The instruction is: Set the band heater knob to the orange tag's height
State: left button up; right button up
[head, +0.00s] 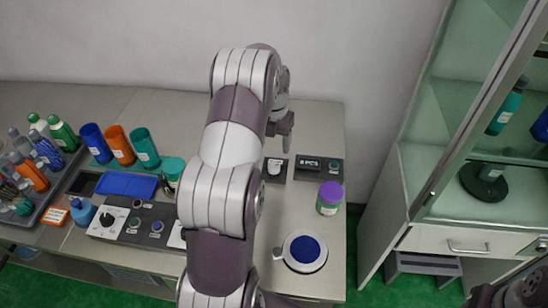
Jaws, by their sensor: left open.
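My left arm reaches up over the middle of the bench, and its open gripper (284,130) hangs near the bench's back edge, above and apart from the small panels there. A white panel with a round black-and-white knob (106,220) is on the bench at left. Another panel with a white part (275,168) stands below the gripper. I cannot tell which is the band heater knob. An orange-and-white tag or box (82,212) lies beside the knob panel; its print is too small to read. My arm hides part of the bench middle.
A dark panel with a "PCS" display (309,163) stands at the back right. A purple-capped jar (329,198) and a round blue-topped plate (305,250) are at right. Bottles and cups (146,147) crowd the left. A glass cabinet (455,200) stands beyond the bench.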

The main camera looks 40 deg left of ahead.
pick_arm(q)
notch_tip(320, 180, up, 4)
jog(key=shift+f, duration=0.1)
